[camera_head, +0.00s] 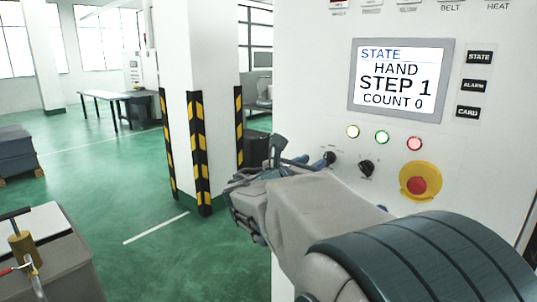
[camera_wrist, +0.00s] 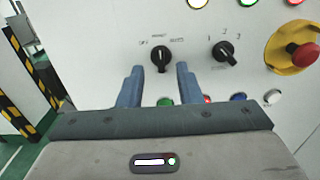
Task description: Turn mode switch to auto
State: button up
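The mode switch is a black rotary knob (camera_wrist: 160,57) on the white control cabinet, labelled OFF at left, a blurred word above and what looks like AUTO at right. Its pale pointer mark points up. The cabinet's screen (camera_head: 397,80) reads STATE, HAND, STEP 1, COUNT 0. My gripper (camera_wrist: 160,68) is open and empty, its two blue fingers pointing at the panel. The knob appears between and just beyond the fingertips; I cannot tell whether they touch the panel.
A second black knob (camera_wrist: 225,52), marked 1, 2, 3, is right of the mode switch. A red emergency button on a yellow base (camera_head: 417,184) is further right. Small coloured buttons, one green (camera_wrist: 165,101), sit below the knobs. A pillar with striped guards (camera_head: 203,150) stands left.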

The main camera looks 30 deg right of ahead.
aim_at(326, 155)
jog(key=x, duration=0.6)
jog(key=shift+d, duration=0.15)
jog(key=shift+c, duration=0.3)
jog(key=shift+f, duration=0.1)
grip_shut()
